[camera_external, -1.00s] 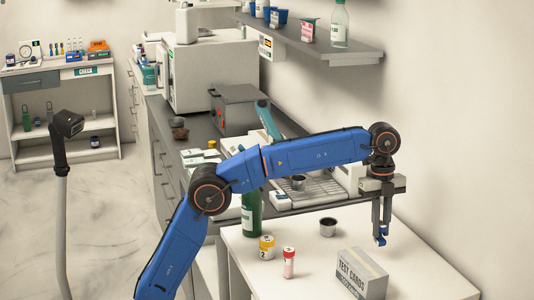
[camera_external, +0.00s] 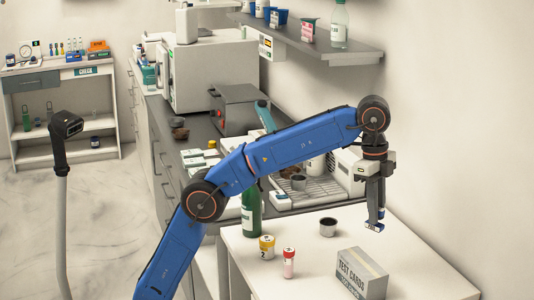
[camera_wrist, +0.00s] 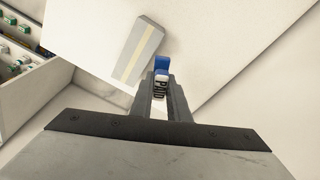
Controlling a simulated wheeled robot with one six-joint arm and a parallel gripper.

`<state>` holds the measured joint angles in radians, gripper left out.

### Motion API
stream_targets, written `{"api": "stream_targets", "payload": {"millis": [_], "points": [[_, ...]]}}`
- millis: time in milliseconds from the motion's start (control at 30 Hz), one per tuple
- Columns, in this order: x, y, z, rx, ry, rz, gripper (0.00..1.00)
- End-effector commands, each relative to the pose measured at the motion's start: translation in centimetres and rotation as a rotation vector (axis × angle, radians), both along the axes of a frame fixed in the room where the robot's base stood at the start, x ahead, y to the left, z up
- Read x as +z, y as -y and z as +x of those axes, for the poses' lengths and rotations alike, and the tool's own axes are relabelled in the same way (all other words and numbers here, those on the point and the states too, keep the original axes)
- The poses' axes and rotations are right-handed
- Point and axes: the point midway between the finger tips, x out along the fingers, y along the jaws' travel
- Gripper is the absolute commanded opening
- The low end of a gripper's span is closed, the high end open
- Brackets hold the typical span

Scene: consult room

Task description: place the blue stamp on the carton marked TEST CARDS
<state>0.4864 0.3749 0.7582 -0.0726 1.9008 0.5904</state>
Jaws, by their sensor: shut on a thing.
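The grey carton marked TEST CARDS (camera_external: 362,274) stands on the white table at its right part, with its lettered side towards the outside camera. Its top, with a pale tape strip, shows in the wrist view (camera_wrist: 140,50). My gripper (camera_external: 375,222) is shut on the blue stamp (camera_external: 374,227) and holds it in the air above the table, beyond the carton. In the wrist view the blue stamp (camera_wrist: 161,65) sits between the fingertips (camera_wrist: 161,86), to the right of the carton and apart from it. A light part with dark marks shows below the blue.
On the white table (camera_external: 315,260) stand a small dark cup (camera_external: 328,227), a yellow-labelled jar (camera_external: 267,247) and a red-capped tube (camera_external: 289,262). A green bottle (camera_external: 251,210) stands near its left edge. A wall shelf (camera_external: 330,47) is above; the wall is at right.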

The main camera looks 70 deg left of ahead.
Motion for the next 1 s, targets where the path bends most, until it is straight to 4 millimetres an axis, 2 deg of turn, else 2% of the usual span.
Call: {"api": "stream_targets", "payload": {"millis": [200,467,567,833,1000], "points": [[2.1,2.6,-3.1,0.198,0.009,-0.01,0.0],[2.9,3.7,-4.6,0.312,0.012,-0.02,0.0],[2.2,3.7,-4.7,0.32,0.01,-0.019,0.0],[-1.5,3.7,-4.7,0.32,0.011,-0.02,0.0],[-2.9,3.7,-4.7,0.319,0.012,-0.022,0.0]]}}
